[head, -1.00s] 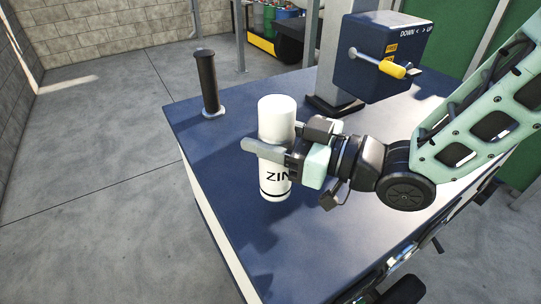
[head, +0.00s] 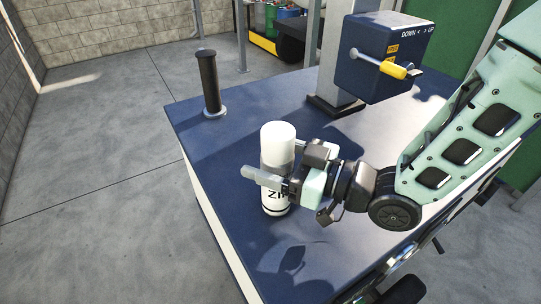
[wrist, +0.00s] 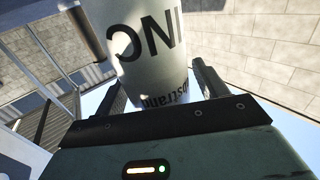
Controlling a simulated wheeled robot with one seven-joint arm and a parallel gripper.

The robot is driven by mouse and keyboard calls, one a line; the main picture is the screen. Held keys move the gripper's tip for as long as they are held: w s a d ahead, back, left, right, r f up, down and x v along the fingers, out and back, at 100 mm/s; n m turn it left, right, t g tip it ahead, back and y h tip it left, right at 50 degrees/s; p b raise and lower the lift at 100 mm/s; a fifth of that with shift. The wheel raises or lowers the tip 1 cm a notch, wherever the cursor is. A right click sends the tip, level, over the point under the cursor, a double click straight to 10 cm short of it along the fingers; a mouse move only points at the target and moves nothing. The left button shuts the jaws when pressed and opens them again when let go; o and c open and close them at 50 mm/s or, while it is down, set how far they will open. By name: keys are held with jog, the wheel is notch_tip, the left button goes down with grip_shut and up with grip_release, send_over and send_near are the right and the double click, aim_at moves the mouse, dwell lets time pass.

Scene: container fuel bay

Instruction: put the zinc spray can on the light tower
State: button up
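The zinc spray can (head: 277,151) is white with a grey band and dark lettering, and is upright. My gripper (head: 277,164) is shut around its middle from the right, with one finger across its near side. In the wrist view the can (wrist: 148,45) fills the space between the fingers (wrist: 160,88). The light tower's blue deck (head: 225,150) lies beneath the can, near its left edge. Whether the can's base touches the deck or hangs just above it, I cannot tell.
A black upright handle (head: 209,82) stands at the deck's far left corner. A grey mast (head: 335,70) and a dark blue winch box (head: 378,58) with a yellow grip (head: 393,69) rise behind the gripper. The deck in front of the can is clear.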

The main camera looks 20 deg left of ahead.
jog(key=shift+r, duration=0.2)
jog(key=s+d+b, duration=0.1)
jog(key=d+b, duration=0.1)
jog(key=d, duration=1)
jog(key=shift+s, duration=0.2)
jog(key=shift+f, duration=0.15)
